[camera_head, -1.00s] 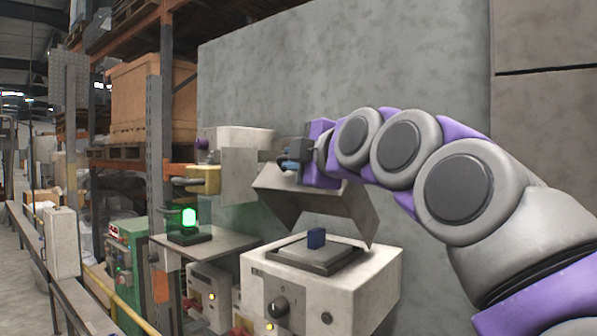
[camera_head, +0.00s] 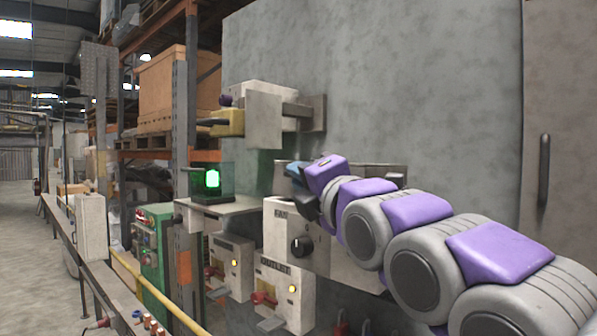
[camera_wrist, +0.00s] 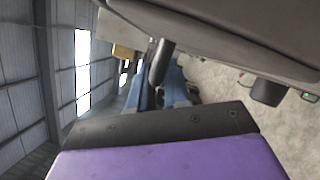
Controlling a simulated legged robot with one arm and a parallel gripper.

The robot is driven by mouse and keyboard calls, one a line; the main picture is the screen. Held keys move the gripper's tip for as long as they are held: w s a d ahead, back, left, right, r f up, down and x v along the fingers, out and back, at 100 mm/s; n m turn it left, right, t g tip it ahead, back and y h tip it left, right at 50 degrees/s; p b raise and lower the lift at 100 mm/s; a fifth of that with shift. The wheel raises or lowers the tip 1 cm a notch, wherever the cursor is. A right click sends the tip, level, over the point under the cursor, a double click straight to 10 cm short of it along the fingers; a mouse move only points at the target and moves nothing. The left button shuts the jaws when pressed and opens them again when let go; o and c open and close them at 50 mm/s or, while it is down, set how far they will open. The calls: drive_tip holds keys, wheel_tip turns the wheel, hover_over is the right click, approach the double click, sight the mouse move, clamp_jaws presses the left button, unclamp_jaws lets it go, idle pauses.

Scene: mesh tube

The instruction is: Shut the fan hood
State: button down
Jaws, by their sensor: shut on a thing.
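The fan box (camera_head: 281,222), a white housing marked FAN with a black knob (camera_head: 302,246), stands at the centre of the head view. The grey metal fan hood (camera_head: 372,171) is low over its top, partly hidden behind my arm. My gripper (camera_head: 303,182) is at the hood's front left edge. In the wrist view the hood's grey panel (camera_wrist: 225,28) fills the top. A dark handle bar (camera_wrist: 161,63) sticks out from it to my blue gripper fingers (camera_wrist: 163,88), which are shut on it. I cannot tell whether the hood touches the box.
A green lamp (camera_head: 211,179) stands on a shelf left of the box. A yellow part (camera_head: 228,122) and a grey plate (camera_head: 263,120) stick out from the wall above. Smaller switch boxes (camera_head: 230,265) sit below left. A yellow rail (camera_head: 160,290) runs along the floor side.

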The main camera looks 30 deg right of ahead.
drive_tip(key=shift+f, duration=0.65)
drive_tip(key=shift+f, duration=0.15)
drive_tip(key=c, duration=1.3)
unclamp_jaws()
drive_tip(key=shift+s+d, duration=0.2)
drive_tip(key=shift+s, duration=0.05)
drive_tip(key=shift+o, duration=0.7)
drive_tip(key=shift+w+d, duration=0.1)
drive_tip(key=shift+d, duration=0.05)
drive_tip(key=shift+a, duration=0.2)
drive_tip(key=s+f, duration=0.3)
drive_tip(key=s, duration=1.4)
drive_tip(key=shift+a+b, duration=0.15)
drive_tip(key=shift+b, duration=0.2)
